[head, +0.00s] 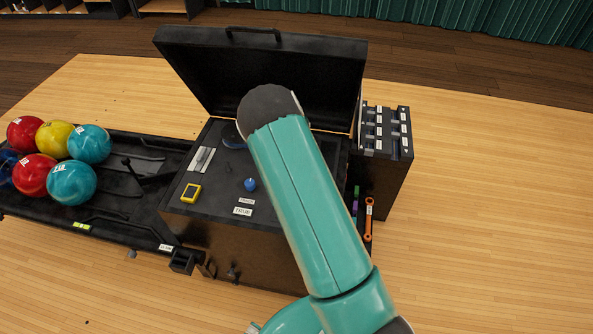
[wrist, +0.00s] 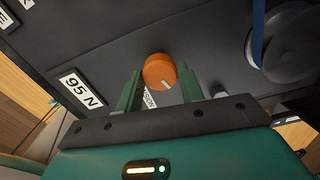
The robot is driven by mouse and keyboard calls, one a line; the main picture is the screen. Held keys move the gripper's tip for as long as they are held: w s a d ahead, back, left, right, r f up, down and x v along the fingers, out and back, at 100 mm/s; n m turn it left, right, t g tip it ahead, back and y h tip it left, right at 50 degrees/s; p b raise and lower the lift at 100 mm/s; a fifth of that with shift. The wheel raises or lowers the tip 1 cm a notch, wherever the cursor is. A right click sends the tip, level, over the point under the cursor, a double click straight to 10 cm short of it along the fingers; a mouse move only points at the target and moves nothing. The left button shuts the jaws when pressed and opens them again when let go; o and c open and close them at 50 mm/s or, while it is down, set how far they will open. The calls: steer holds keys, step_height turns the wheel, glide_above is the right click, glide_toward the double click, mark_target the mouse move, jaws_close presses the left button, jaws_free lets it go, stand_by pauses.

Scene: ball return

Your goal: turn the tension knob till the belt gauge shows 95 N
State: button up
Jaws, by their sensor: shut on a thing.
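The orange tension knob (wrist: 158,68) shows in the wrist view on a dark panel, with a short pale mark near its lower edge. My gripper (wrist: 160,82) has its two green fingers on either side of the knob and is shut on it. A white label reading 95 N (wrist: 80,88) is left of the knob. A label under the knob is partly hidden by a finger. A blue belt (wrist: 258,30) runs by a dark round pulley (wrist: 284,45) at the upper right. In the head view my arm hides the gripper and the knob.
A dark machine (head: 215,240) stands with its lid (head: 270,75) raised. A yellow device (head: 191,193) and a blue knob (head: 250,184) are on its top. Several balls (head: 72,183) sit on the left rack. An orange wrench (head: 368,219) hangs on the right side. Floor at right is clear.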

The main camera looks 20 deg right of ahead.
steer(key=o, duration=1)
step_height(320, 180, up, 14)
steer(key=shift+f, duration=0.1)
stand_by(0.5)
